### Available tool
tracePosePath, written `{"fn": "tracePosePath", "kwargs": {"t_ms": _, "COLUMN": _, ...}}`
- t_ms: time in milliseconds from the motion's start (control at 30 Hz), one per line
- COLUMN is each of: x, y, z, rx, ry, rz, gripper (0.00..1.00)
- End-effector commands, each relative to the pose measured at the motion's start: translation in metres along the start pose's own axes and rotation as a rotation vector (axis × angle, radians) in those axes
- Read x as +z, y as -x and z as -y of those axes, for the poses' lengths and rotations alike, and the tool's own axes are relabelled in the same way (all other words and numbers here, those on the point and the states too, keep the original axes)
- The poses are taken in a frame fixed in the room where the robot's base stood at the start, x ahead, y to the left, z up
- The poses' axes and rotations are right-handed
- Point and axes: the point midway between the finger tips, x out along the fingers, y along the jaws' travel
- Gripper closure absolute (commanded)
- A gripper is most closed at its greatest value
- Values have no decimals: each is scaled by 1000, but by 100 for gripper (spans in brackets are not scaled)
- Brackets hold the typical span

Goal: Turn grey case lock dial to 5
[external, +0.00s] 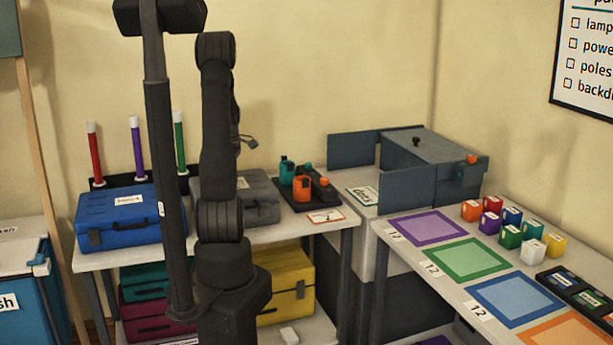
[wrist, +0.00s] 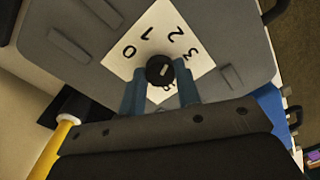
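The grey case (external: 255,190) lies on the left table, partly hidden behind my arm in the external view. In the wrist view its grey lid (wrist: 225,25) fills the upper part. A white square plate (wrist: 125,65) on it carries black numbers; 0, 1 and 2 read clearly, and others are partly hidden by my right finger. The round black dial (wrist: 160,70) sits at the plate's middle with a short light mark on it. My gripper (wrist: 160,76) has one blue finger on each side of the dial, both seeming to touch it. The external view does not show the fingers clearly.
A blue case (external: 118,222) stands left of the grey case, with red, purple and green sticks behind. A dark tray (external: 325,192) with orange and teal items is to the right. A yellow case (external: 290,285) sits on the shelf below.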

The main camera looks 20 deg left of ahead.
Motion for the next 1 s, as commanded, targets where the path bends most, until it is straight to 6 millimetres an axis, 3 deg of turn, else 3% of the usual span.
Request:
{"fn": "tracePosePath", "kwargs": {"t_ms": 467, "x": 0, "y": 0, "z": 0, "rx": 0, "ry": -78, "rz": -3, "gripper": 92}}
{"fn": "tracePosePath", "kwargs": {"t_ms": 1000, "x": 1, "y": 0, "z": 0, "rx": 1, "ry": -537, "rz": -20, "gripper": 92}}
